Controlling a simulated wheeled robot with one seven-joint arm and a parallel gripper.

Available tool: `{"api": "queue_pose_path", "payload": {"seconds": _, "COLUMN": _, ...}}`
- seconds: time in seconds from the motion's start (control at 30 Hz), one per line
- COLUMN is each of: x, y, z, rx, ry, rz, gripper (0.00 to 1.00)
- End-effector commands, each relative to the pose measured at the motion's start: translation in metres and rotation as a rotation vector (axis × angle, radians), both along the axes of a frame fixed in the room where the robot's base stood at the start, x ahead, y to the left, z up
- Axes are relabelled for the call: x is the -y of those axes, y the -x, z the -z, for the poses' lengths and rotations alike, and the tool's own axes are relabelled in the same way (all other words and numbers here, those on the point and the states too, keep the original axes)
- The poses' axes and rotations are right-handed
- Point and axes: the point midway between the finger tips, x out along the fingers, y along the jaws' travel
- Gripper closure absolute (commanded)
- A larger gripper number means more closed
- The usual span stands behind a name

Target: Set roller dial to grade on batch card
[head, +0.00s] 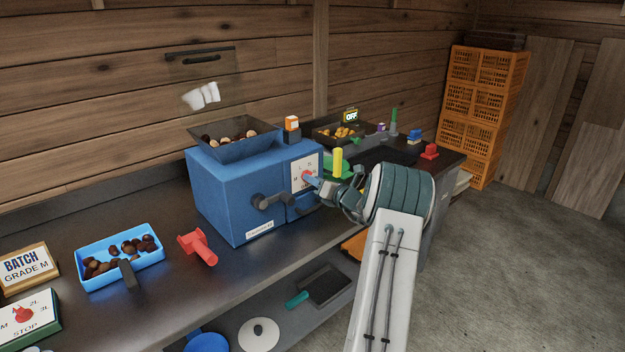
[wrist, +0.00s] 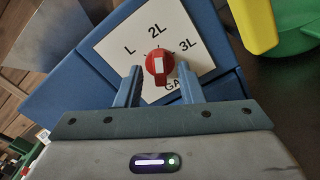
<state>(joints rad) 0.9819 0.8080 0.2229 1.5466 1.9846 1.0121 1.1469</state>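The batch card (head: 27,275) at the left of the bench reads "BATCH GRADE M". The roller dial is a red knob (wrist: 159,68) with a white bar, on a white plate (wrist: 120,42) on the blue machine (head: 222,196). In the wrist view I read L, 2L and 3L around it. The bar stands roughly upright in that picture, towards 2L; its exact setting is hard to tell. My gripper (wrist: 159,78) is open, with one finger on each side of the knob and small gaps visible. In the head view my gripper (head: 316,181) is at the plate.
A hopper of chestnuts (head: 212,148) tops the machine, with a dark crank (head: 270,201) on its front. A yellow post (head: 338,160) stands close behind my gripper.

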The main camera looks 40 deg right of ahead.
Motion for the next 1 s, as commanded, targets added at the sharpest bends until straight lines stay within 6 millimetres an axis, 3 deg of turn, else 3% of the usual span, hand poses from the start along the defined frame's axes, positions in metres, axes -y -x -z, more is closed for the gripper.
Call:
{"api": "queue_pose_path", "payload": {"seconds": 0.17, "x": -0.001, "y": -0.0117, "z": 0.0001, "rx": 0.0, "ry": 0.0, "rz": 0.001, "gripper": 0.65}}
{"api": "queue_pose_path", "payload": {"seconds": 0.43, "x": -0.0012, "y": -0.0127, "z": 0.0001, "rx": 0.0, "ry": 0.0, "rz": 0.001, "gripper": 0.65}}
{"api": "queue_pose_path", "payload": {"seconds": 0.53, "x": -0.0012, "y": -0.0127, "z": 0.0002, "rx": 0.0, "ry": 0.0, "rz": 0.0, "gripper": 0.91}}
{"api": "queue_pose_path", "payload": {"seconds": 0.57, "x": -0.0012, "y": -0.0127, "z": 0.0002, "rx": 0.0, "ry": 0.0, "rz": 0.0, "gripper": 0.92}}
{"api": "queue_pose_path", "payload": {"seconds": 1.0, "x": -0.0024, "y": -0.013, "z": 0.004, "rx": 0.006, "ry": 0.079, "rz": -0.002, "gripper": 0.92}}
